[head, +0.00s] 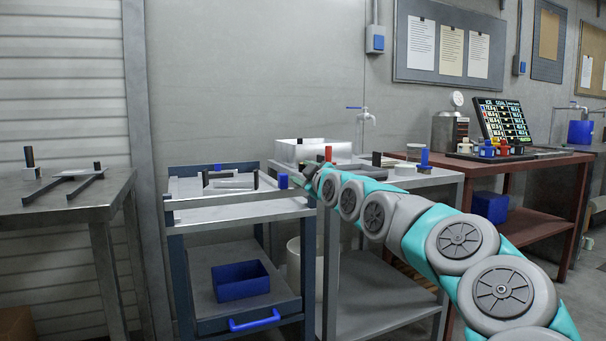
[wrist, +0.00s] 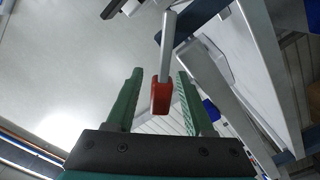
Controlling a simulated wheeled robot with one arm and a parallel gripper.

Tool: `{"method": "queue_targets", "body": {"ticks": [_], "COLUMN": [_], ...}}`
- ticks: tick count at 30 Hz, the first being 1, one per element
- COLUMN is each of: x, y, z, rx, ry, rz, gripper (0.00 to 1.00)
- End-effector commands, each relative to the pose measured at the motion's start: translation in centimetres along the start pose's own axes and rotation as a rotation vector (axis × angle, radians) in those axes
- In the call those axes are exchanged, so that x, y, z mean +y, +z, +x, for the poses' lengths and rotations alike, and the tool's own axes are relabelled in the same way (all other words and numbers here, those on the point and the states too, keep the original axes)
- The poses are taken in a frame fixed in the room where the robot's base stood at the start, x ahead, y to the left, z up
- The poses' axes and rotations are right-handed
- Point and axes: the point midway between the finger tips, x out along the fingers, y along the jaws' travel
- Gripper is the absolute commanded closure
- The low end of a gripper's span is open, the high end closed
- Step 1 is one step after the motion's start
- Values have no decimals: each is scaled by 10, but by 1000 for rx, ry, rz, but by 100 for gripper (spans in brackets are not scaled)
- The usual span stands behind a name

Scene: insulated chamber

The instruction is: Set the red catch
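The red catch (wrist: 161,97) shows in the wrist view as a red grip on the end of a pale grey bar. It lies between the two green fingers of my gripper (wrist: 158,76), with a gap visible on each side. The gripper is open and holds nothing. In the head view a small upright red piece (head: 328,153), seemingly the same catch, stands just above the end of my arm, by the metal bench. My gripper (head: 309,174) is small there and partly hidden by my own wrist. The base of the catch is hidden in the head view.
A blue-framed cart (head: 240,213) stands left of the metal bench (head: 436,180), with a blue bin (head: 240,281) on its lower shelf. A white open box (head: 300,151) and several black, blue and red upright pieces stand close around the gripper. A steel table (head: 60,206) is at far left.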

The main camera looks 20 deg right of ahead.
Motion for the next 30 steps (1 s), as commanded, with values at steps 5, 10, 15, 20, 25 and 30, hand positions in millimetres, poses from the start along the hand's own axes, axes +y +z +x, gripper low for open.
{"method": "queue_targets", "body": {"ticks": [5, 10, 15, 20, 25, 30], "x": [0, 0, 2, 0, 0, 0], "y": [0, 0, 0, 2, 0, 1], "z": [0, -6, -24, -46, -67, -77], "rx": [0, 1, 0, -1, 0, -1], "ry": [0, 0, 4, 0, 0, 0], "rz": [0, 0, -3, -1, 0, 0], "gripper": [48, 48, 48, 48, 48, 48]}}
